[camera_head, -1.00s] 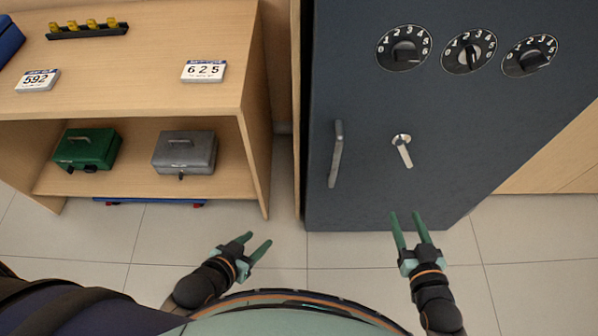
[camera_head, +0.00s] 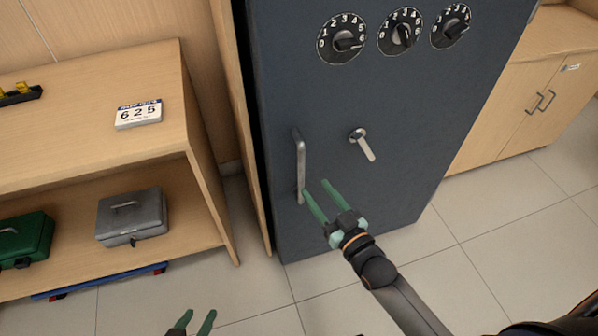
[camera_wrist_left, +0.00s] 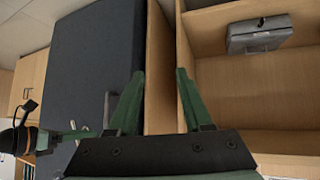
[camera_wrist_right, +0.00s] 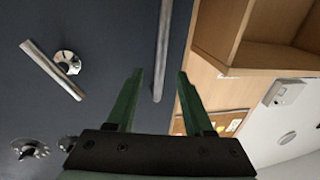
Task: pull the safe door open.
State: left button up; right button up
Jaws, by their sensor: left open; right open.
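The dark blue-grey safe (camera_head: 330,215) stands with its door shut. A long upright bar handle (camera_head: 300,165) is near the door's left edge, and a short lever (camera_head: 362,146) slants down to the right beside it. My right gripper (camera_head: 315,187) is open at the lower end of the bar. In the right wrist view the bar (camera_wrist_right: 162,45) lines up between my open fingers (camera_wrist_right: 160,72); I cannot tell whether it is within their reach. My left gripper (camera_head: 195,316) is open and empty, low in front of the shelf unit.
Three numbered dials (camera_head: 400,31) sit high on the door. A wooden shelf unit (camera_head: 185,110) on the left holds a grey cash box (camera_head: 131,216) and a green one (camera_head: 25,240). A wooden cabinet (camera_head: 520,105) stands right. The floor (camera_head: 440,240) before the safe is clear.

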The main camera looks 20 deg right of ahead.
aim_at(303, 173)
jog(key=x, duration=0.3)
jog(key=shift+w+a+b, duration=0.1)
jog(key=shift+w+b, duration=0.25)
jog(key=shift+w, duration=0.05)
jog(key=x, duration=0.4)
jog(key=shift+w+a+b, duration=0.1)
jog(key=shift+w+b, duration=0.1)
jog(key=shift+b, duration=0.2)
pick_arm(q)
jog(key=w+r+t, duration=0.2)
jog(key=w+r, duration=0.1)
jog(key=r, duration=0.1)
jog(key=shift+w+a+t, duration=0.3)
jog(key=shift+t, duration=0.1)
pick_arm(e)
grip_shut()
